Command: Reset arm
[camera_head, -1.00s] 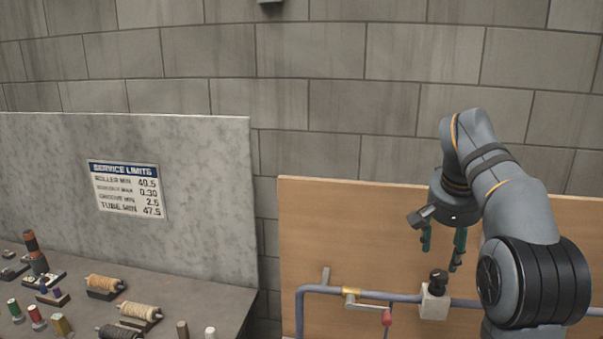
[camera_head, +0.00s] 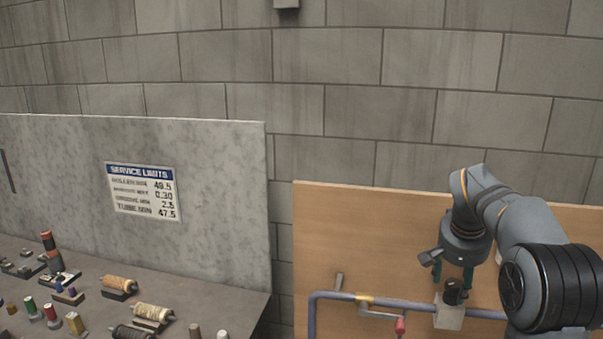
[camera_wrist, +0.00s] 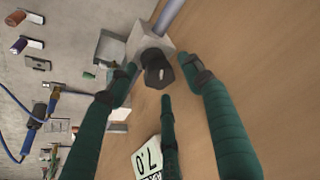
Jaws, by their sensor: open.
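My gripper (camera_head: 453,277) is open, with green fingers pointing down, in front of the wooden panel. In the head view its fingertips are at the height of a black knob (camera_head: 455,289) on a pale block (camera_head: 449,315) on the blue-grey pipe. In the wrist view my gripper (camera_wrist: 160,80) shows three spread green fingers. The black knob (camera_wrist: 157,70) and the pale block (camera_wrist: 150,38) lie between and beyond the fingertips. I cannot tell whether any finger touches the knob.
The pipe (camera_head: 385,303) has a red-handled valve (camera_head: 401,326) left of my gripper. A bench (camera_head: 228,303) at left holds spools and small parts. A sign (camera_head: 143,192) is on the grey board. A white number card (camera_wrist: 148,158) shows near the fingers.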

